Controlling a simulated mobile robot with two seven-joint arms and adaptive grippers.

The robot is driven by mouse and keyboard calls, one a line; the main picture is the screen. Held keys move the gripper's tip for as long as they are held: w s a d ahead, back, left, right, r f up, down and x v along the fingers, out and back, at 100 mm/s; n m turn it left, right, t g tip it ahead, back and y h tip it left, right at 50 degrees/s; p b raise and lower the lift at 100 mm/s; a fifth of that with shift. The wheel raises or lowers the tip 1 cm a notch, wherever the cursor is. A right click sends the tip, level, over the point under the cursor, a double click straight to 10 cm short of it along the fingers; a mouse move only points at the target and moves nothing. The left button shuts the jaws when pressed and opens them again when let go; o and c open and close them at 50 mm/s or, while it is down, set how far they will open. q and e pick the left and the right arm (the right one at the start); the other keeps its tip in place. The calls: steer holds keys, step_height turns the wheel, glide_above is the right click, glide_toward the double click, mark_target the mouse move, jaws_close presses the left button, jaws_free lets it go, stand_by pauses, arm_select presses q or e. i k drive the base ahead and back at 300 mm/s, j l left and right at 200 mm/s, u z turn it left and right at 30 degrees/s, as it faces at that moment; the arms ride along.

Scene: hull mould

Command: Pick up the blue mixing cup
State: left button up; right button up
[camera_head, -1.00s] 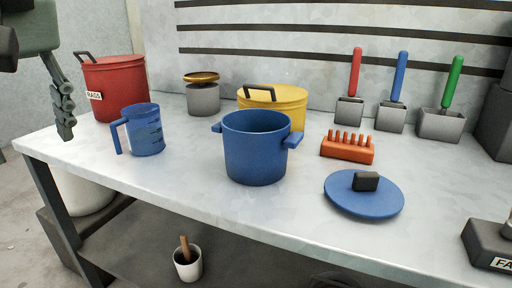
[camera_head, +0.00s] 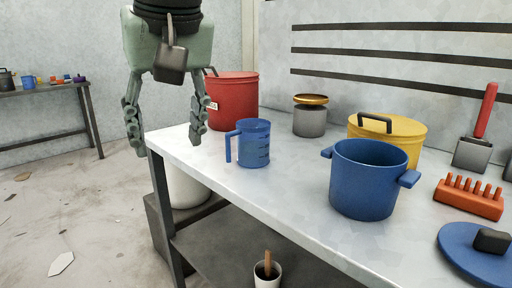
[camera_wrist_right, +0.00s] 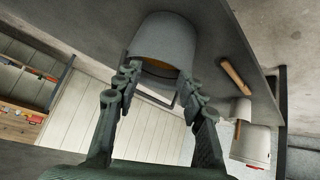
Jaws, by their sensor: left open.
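The blue mixing cup (camera_head: 255,146) stands upright near the left end of the workbench (camera_head: 290,205) in the head view. It has dark measuring marks and its handle faces left. My left gripper (camera_head: 166,143) hangs fingers-down to the left of the cup, around the bench's left edge. Its fingers are spread and nothing is between them. It is apart from the cup. My right gripper (camera_wrist_right: 160,80) shows only in the right wrist view, with its fingers apart. A pale bucket-like vessel (camera_wrist_right: 163,45) lies beyond its fingertips. The cup cannot be made out in that view.
A red bin (camera_head: 235,98) stands behind the cup. A grey tin (camera_head: 310,118) with a gold top, a yellow pot (camera_head: 400,138) and a blue two-handled pot (camera_head: 367,182) stand to the right. Bare bench lies in front of the cup. A second bench (camera_head: 45,90) stands far left.

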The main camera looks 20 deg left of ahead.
mark_target(253, 135)
steer(key=i+j+z, duration=0.1)
steer(key=j+z, duration=0.3)
steer(key=j, duration=0.15)
steer(key=j+z, duration=0.4)
steer(key=j, duration=0.2)
steer(key=j+z, duration=0.4)
steer(key=j, duration=0.2)
